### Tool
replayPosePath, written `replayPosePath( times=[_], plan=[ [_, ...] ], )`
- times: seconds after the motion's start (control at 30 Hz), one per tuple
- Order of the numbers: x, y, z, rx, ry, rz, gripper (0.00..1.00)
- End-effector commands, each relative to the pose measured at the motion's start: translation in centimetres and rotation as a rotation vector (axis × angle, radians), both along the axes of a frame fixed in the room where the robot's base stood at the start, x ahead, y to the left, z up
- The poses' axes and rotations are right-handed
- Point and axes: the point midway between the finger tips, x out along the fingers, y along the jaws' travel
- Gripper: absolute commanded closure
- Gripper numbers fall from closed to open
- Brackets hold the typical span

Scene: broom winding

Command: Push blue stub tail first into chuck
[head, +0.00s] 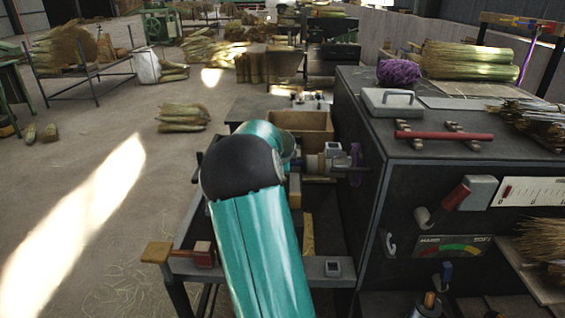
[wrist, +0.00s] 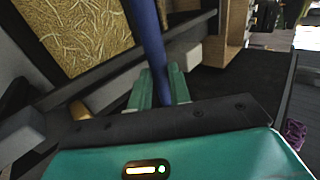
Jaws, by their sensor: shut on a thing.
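In the wrist view the blue stub (wrist: 150,45) is a long, dark blue rod. My gripper (wrist: 160,88) has its green fingers shut on it, with the rod running from between them up past the top edge of the picture. The rod's far end is out of view. In the head view, my teal arm hides the gripper and the stub. A grey metal cylinder that looks like the chuck (head: 317,164) sits on the machine just right of my arm. Its opening is not clear, and I cannot tell whether the stub touches it.
A dark cabinet (head: 420,188) stands close on the right, with a red rod (head: 443,135) on rests on top. A wooden box (head: 302,125) lies behind the machine. A straw-filled panel (wrist: 72,32) is at upper left in the wrist view. Open floor (head: 80,200) lies left.

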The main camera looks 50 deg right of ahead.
Motion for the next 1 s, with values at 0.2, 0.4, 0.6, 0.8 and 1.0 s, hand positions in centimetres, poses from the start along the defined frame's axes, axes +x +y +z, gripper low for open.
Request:
replayPosePath(
  times=[0.2,0.4,0.6,0.8,1.0],
  plan=[
    [-0.1,-0.1,0.0,0.0,0.0,0.0,0.61],
    [-0.1,-0.1,0.0,0.0,0.0,0.0,0.55],
    [-0.2,0.2,0.4,-0.001,-0.001,0.0,0.55],
    [-1.4,1.9,2.4,0.001,-0.003,0.003,0.55],
    [-3.2,4.2,5.4,-0.001,-0.002,0.004,0.55]
  ],
)
